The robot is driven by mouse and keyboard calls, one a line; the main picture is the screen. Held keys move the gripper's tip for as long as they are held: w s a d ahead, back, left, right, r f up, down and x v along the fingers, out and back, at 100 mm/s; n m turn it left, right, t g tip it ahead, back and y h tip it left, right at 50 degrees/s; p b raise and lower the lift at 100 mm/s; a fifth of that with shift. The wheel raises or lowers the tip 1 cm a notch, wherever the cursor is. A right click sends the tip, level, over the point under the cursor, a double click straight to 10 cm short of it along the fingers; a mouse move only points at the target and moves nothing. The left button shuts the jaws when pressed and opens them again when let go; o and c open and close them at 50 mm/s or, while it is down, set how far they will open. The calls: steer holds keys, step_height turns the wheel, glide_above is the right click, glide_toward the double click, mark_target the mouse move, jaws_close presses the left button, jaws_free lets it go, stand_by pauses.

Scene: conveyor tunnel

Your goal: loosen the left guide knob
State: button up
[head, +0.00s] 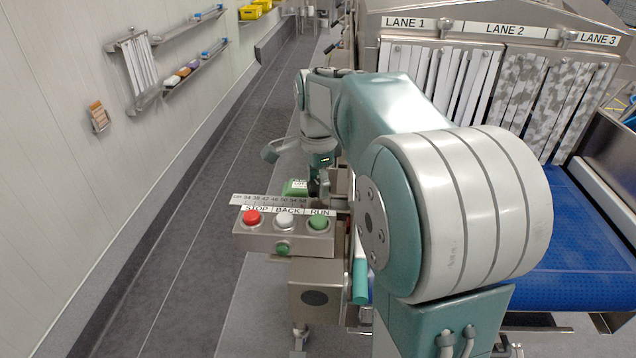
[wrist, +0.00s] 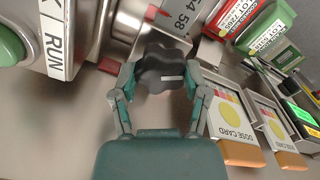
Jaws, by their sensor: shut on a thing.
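In the wrist view, a black lobed knob (wrist: 163,66) with a white mark on its face sits between the two fingers of my gripper (wrist: 160,78). The fingers are shut on its sides. A number scale (wrist: 178,14) runs just above the knob, and a small red piece (wrist: 108,66) shows to its left. In the head view my gripper is at the far end of my arm, beyond the button box, mostly hidden by the arm and too small to make out. The same scale strip (head: 262,201) shows there.
A button box with red STOP (head: 251,217), white BACK (head: 285,218) and green RUN (head: 318,222) buttons stands close by. In the wrist view, red (wrist: 233,17) and green (wrist: 268,37) boxes and dose cards (wrist: 236,112) lie right. A blue belt (head: 590,265) is right.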

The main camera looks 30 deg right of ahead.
steer(key=n, duration=0.4)
steer(key=shift+f+n, duration=0.1)
steer(key=shift+n, duration=0.2)
steer(key=n, duration=0.4)
steer(key=shift+n, duration=0.3)
steer(key=n, duration=0.9)
steer(key=shift+n, duration=0.3)
steer(key=o, duration=1.2)
steer(key=shift+w, duration=0.1)
steer(key=shift+c, duration=0.2)
